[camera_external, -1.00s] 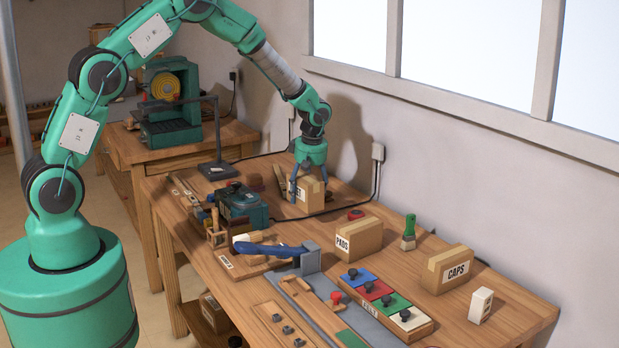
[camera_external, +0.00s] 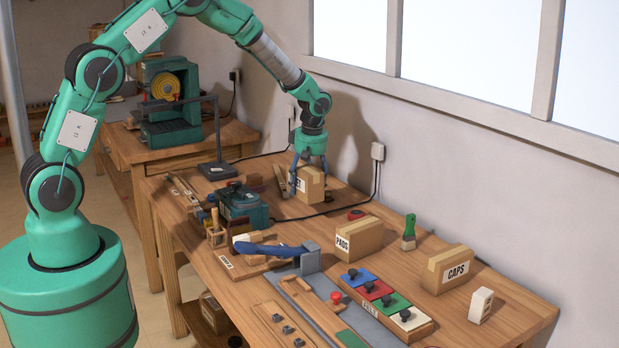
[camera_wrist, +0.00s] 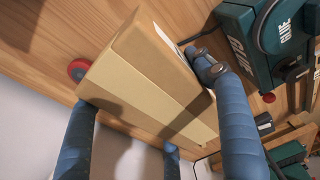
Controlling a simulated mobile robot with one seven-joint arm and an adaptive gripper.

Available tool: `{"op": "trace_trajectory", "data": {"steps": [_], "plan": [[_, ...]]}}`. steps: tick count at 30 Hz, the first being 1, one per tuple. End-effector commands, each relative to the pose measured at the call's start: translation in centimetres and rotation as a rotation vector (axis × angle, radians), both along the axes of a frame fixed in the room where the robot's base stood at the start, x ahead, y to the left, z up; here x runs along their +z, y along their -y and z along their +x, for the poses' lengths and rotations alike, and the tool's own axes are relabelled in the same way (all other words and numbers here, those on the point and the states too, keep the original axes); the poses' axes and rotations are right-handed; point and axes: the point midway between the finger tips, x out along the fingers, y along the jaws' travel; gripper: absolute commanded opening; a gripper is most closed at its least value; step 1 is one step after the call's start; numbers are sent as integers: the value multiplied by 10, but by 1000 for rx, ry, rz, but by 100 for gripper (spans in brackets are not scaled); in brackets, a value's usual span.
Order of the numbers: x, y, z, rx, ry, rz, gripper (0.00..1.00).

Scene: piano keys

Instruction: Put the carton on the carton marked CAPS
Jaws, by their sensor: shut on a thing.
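My gripper (camera_external: 308,171) is shut on a brown carton (camera_external: 311,188) at the back of the workbench. A partly covered label ending in "ET" shows on its left side. In the wrist view the carton (camera_wrist: 150,82) sits between my blue fingers (camera_wrist: 145,105), with a pale tape band along it. The carton looks slightly raised, but its underside clearance is hard to tell. The carton marked CAPS (camera_external: 434,275) stands upright at the right of the bench, its top bare, well away from my gripper.
A carton marked PADS (camera_external: 368,240) stands between the held carton and CAPS. A green-handled brush (camera_external: 409,232) and a small white box (camera_external: 481,306) stand near CAPS. A green machine (camera_external: 242,207) is left of my gripper. A colored-block board (camera_external: 385,305) lies in front. The wall and window are behind.

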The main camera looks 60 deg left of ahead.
Motion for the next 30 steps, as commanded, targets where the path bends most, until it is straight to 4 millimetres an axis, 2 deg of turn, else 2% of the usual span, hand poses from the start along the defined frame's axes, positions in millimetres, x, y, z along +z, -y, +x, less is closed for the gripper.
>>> {"op": "trace_trajectory", "data": {"steps": [8, 14, 20, 30], "plan": [[2, 7, 2, -22, 0, -1, 34], [7, 37, 8, -125, -3, -6, 34], [15, 96, 17, -329, -5, -13, 34], [29, 226, 18, -775, -9, -21, 34]]}}
